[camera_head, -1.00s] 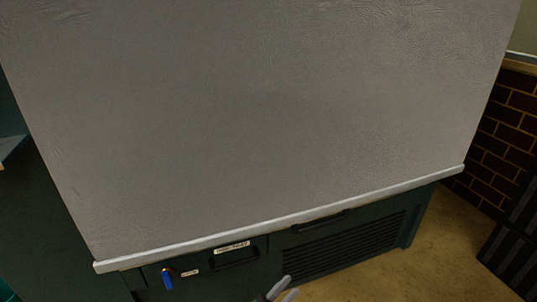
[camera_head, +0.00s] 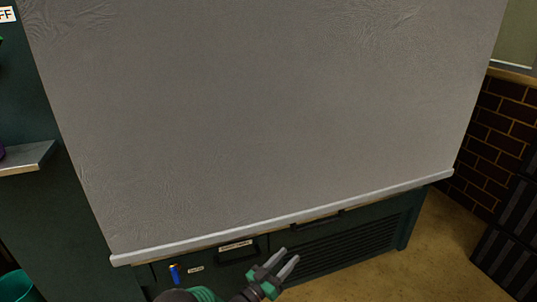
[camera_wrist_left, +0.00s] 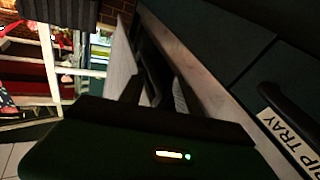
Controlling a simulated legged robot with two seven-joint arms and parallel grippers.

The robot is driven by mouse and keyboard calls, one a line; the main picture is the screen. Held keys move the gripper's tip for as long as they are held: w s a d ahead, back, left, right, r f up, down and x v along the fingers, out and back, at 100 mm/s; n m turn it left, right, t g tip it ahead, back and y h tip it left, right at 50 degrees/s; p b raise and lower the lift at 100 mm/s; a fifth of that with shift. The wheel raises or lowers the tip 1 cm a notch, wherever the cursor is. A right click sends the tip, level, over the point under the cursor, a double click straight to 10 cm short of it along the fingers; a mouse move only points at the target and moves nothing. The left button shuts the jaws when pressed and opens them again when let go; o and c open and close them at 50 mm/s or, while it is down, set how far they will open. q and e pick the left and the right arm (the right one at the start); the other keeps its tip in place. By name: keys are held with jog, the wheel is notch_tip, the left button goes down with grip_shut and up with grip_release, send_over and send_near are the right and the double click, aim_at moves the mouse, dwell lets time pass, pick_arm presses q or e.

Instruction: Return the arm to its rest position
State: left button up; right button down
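My left gripper (camera_head: 289,255) shows at the bottom of the head view, in front of the dark green cabinet (camera_head: 408,228) below the worktop's front edge. Its two grey fingers are spread apart with nothing between them. The left wrist view also shows the dark fingers (camera_wrist_left: 158,90) apart and empty. My right gripper is in neither view.
The grey worktop (camera_head: 270,120) is bare, with a pale raised front edge. A blue tap handle (camera_head: 174,274) is on the cabinet front. A metal shelf (camera_head: 25,158) is at the left, a teal bin (camera_head: 15,287) at lower left. Free floor (camera_head: 440,245) is at the right.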

pick_arm(q)
jog(key=s+a+r+n+g+y+p, duration=0.2)
jog(key=a+r+y, duration=0.25)
jog(key=a, duration=0.35)
jog(key=s+a+r+n+g+y+p, duration=0.1)
jog(key=s+a+r+g+y+p, duration=0.15)
jog(key=a+y, duration=0.4)
jog(key=s+a+r+n+g+y+p, duration=0.2)
jog(key=s+a+g, duration=0.25)
jog(key=s, duration=0.95)
jog(key=s+a+r+n+g+y+p, duration=0.1)
jog(key=s+a+r+n+g+p, duration=0.15)
jog(key=s+a, duration=0.75)
jog(key=w+d+p+v, duration=0.2)
jog(key=p+v, duration=1.6)
jog(key=w+d+r+p+v, duration=0.1)
jog(key=w+p+v, duration=0.2)
jog(key=p+v, duration=1.5)
jog(key=shift+w+d+r+m+p, duration=0.15)
jog(key=shift+d+r+m+p, duration=0.25)
jog(key=shift+r+m, duration=0.1)
jog(key=shift+g, duration=0.25)
jog(key=shift+a, duration=0.1)
